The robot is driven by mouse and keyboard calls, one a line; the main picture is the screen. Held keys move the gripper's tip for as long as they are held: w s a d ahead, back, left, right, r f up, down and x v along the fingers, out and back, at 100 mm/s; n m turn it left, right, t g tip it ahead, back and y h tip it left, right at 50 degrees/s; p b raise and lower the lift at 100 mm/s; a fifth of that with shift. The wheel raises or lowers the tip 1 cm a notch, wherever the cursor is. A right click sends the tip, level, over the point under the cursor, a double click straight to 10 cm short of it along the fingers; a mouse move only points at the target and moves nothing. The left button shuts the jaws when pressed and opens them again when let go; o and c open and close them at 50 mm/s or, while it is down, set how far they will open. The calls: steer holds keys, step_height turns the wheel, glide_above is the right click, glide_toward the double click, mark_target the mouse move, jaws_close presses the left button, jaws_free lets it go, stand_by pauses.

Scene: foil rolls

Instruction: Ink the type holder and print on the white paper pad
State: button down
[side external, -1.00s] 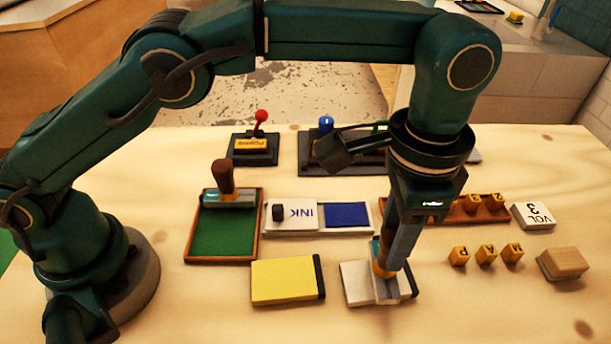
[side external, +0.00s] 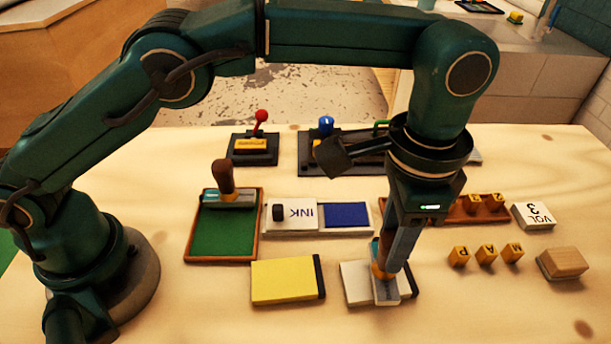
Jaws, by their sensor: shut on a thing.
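My gripper (side external: 386,268) points down and is shut on the handle of a type holder (side external: 385,290), a pale grey block with a brown handle. The holder is over the white paper pad (side external: 354,279), which has a dark strip along its right edge. The holder hides the middle of the pad, and I cannot tell whether it touches the paper. The ink pad (side external: 347,214) is an open blue pad behind and left of my gripper, with its white lid (side external: 294,216) marked INK beside it. No print shows on the visible paper.
A yellow pad (side external: 284,281) lies left of the white pad. A green tray (side external: 222,236) holds another brown-handled tool (side external: 224,178). Several yellow type blocks (side external: 486,255), a wooden block (side external: 562,263) and a VOL 3 block (side external: 533,215) are at right. The front table is clear.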

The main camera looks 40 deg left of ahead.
steer(key=shift+f, duration=0.45)
stand_by(1.1)
steer(key=shift+w, duration=0.1)
steer(key=w+a+r+n, duration=0.1)
steer(key=a+r+n, duration=0.25)
steer(key=a, duration=0.65)
steer(key=w+a+r+n, duration=0.1)
steer(key=a+r+n, duration=0.3)
steer(key=a, duration=0.7)
steer(key=s+a+r+n, duration=0.2)
steer(key=s+a, duration=0.2)
steer(key=a, duration=0.3)
steer(key=shift+s, duration=0.25)
